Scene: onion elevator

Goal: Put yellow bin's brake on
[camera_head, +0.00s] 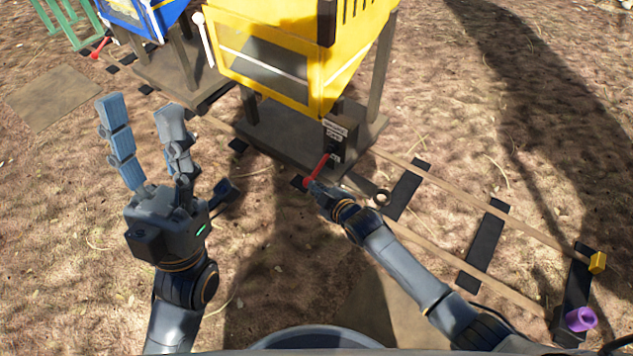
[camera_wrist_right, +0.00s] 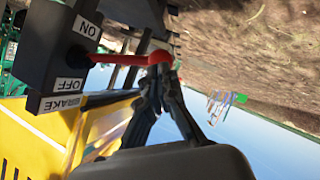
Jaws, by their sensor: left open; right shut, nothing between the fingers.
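The yellow bin (camera_head: 290,45) stands on a dark wheeled base on the rails. Its dark brake box (camera_head: 338,138) carries ON, OFF and BRAKE labels, seen upside down in the right wrist view (camera_wrist_right: 62,50). The red brake lever (camera_head: 318,168) sticks out from the box; in the wrist view (camera_wrist_right: 120,59) its root lies between the ON and OFF labels, close to OFF. My right gripper (camera_head: 315,189) is shut and empty, its fingertips at the lever's outer end; I cannot tell whether they touch. My left gripper (camera_head: 140,105) is open and empty, left of the bin.
A blue bin (camera_head: 145,18) with its own red lever (camera_head: 100,47) stands behind at upper left. Wooden rails with dark sleepers (camera_head: 487,245) run to the lower right, ending near a yellow block (camera_head: 597,262) and a purple piece (camera_head: 580,319). Open ground lies around.

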